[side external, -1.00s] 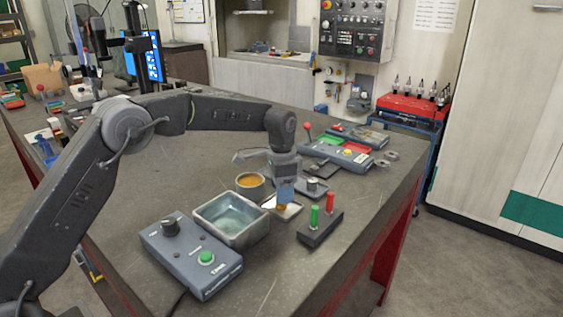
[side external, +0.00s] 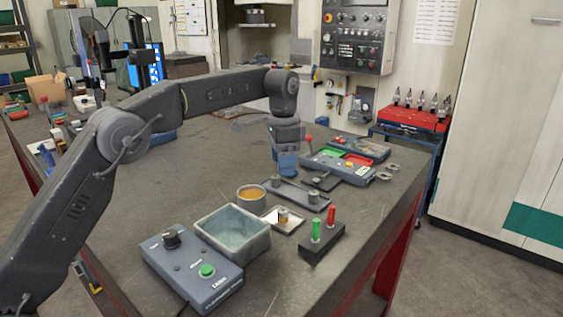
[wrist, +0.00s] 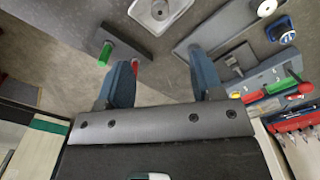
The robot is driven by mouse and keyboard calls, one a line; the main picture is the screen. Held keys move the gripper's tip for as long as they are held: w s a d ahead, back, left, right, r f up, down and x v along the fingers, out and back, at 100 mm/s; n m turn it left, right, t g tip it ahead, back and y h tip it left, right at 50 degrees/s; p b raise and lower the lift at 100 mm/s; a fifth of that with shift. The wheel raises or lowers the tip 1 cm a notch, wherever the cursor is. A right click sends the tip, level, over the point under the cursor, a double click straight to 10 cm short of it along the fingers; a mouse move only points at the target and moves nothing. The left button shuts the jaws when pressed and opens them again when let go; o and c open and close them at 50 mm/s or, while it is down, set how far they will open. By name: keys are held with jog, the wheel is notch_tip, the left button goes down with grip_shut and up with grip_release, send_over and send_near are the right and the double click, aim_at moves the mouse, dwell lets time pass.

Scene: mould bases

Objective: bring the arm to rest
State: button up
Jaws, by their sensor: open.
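My gripper (side external: 286,172) hangs pointing down above the bench, at the far side of the dark tray with metal cylinders (side external: 290,196). In the wrist view its two fingers (wrist: 162,80) stand apart with only bench between them, so it is open and empty.
A metal bin (side external: 262,246), a cup with orange contents (side external: 251,192), a block with green and red pegs (side external: 333,241) and a button box (side external: 165,262) stand nearby. A panel with green and red trays (side external: 345,172) lies right of my gripper. The bench's left middle is clear.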

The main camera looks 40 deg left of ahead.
jog(key=s+r+n+t, duration=0.1)
jog(key=s+r, duration=0.2)
jog(key=s, duration=0.3)
jog(key=s+a+r+n+t, duration=0.1)
jog(key=s+r+n, duration=0.1)
jog(key=s, duration=0.4)
jog(key=s+r+n+t, duration=0.1)
jog(key=s+r, duration=0.2)
jog(key=s, duration=0.2)
jog(key=s+f+n+t, duration=0.1)
jog(key=s+f, duration=0.3)
jog(key=s, duration=0.5)
jog(key=s+f+n+t, duration=0.1)
jog(key=s+f, duration=0.3)
jog(key=s, duration=0.4)
jog(key=shift+s+a+f+n+t, duration=0.3)
jog(key=shift+s+n, duration=0.1)
jog(key=shift+n, duration=0.3)
